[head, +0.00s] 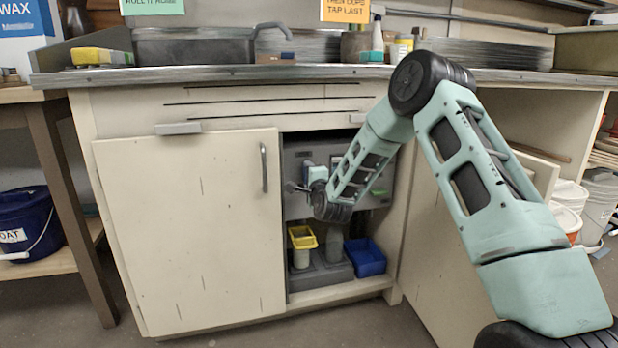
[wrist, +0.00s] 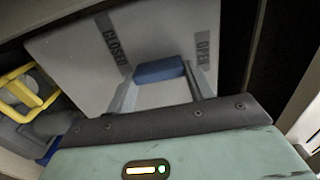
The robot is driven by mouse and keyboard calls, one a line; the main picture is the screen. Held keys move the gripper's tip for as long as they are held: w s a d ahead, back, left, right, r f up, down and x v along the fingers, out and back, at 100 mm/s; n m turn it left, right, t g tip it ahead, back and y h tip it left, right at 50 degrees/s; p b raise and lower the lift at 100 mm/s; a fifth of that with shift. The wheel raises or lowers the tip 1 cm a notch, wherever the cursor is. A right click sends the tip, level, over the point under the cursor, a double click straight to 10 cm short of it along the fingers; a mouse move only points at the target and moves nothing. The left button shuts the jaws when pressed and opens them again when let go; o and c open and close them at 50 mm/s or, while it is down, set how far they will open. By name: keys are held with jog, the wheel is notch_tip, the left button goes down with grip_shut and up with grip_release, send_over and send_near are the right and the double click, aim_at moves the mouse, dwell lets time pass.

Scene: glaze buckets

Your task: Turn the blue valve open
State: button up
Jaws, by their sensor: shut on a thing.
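The blue valve handle (wrist: 160,71) shows in the wrist view in front of a grey panel (wrist: 165,30). The panel bears a CLOSED label (wrist: 114,40) on the left and an OPEN label (wrist: 203,48) on the right. The handle appears between the labels, below their level in the picture; its exact angle is hard to tell. My gripper (wrist: 161,78) is shut on the handle, a finger at each end. In the head view my arm reaches into the open cabinet bay, with my gripper (head: 297,187) at the panel (head: 300,150); the grip is too small to judge there.
Below my gripper are a yellow-rimmed container (head: 302,238) on a grey base (head: 322,273) and a blue bin (head: 366,258). A closed cabinet door (head: 190,225) stands to the left. The countertop (head: 230,74) runs above my forearm.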

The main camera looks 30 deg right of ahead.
jog(key=shift+f, duration=0.1)
jog(key=o, duration=1)
jog(key=p+v, duration=0.4)
jog(key=v, duration=1.3)
jog(key=shift+s+a+p, duration=0.1)
jog(key=shift+s+p, duration=0.2)
